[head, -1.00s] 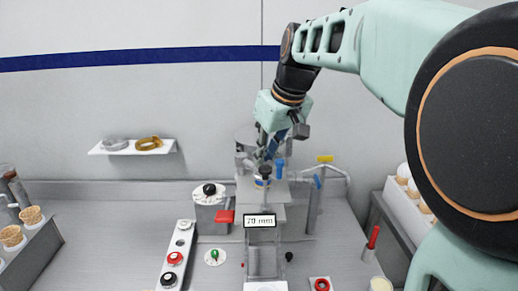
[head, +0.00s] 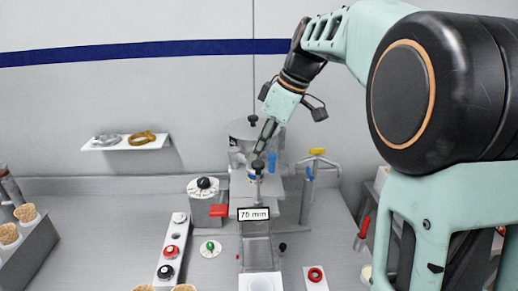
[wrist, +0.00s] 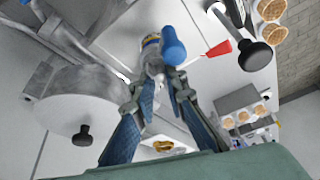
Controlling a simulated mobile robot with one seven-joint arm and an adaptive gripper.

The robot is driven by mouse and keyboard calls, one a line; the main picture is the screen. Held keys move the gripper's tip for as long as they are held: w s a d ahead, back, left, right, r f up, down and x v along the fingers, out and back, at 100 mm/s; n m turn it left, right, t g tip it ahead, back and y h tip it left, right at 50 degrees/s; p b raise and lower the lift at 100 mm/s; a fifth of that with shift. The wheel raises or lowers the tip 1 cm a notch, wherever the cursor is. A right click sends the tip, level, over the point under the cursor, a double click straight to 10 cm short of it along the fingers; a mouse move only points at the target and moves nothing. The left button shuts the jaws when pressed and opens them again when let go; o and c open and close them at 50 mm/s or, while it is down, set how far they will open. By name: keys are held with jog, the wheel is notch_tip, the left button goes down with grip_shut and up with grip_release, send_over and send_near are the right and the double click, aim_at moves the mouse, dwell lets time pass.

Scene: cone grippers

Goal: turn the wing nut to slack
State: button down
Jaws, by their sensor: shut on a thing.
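My gripper (wrist: 155,78) has its two blue fingers drawn together around a small grey metal piece (wrist: 153,65), which looks like the wing nut. The fingers cover much of it, so its wings are not clear. Just beyond it is a part with a yellow and blue band (wrist: 150,40), and a blue handle (wrist: 173,47) is close beside the right fingertip. In the head view my gripper (head: 258,155) points down and left at the grey apparatus, and the wing nut cannot be made out there.
A display (head: 253,214) reading 75 mm stands in front. A black-knobbed dial (head: 204,185) and red block (head: 219,210) are left of the apparatus. A yellow-handled pipe (head: 317,151) stands close on the right. A shelf with rings (head: 125,144) hangs on the wall.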

dwell(0.4)
jog(key=c, duration=2.2)
grip_release()
jog(key=shift+r, duration=0.1)
jog(key=v, duration=1.2)
jog(key=shift+w+d, duration=0.1)
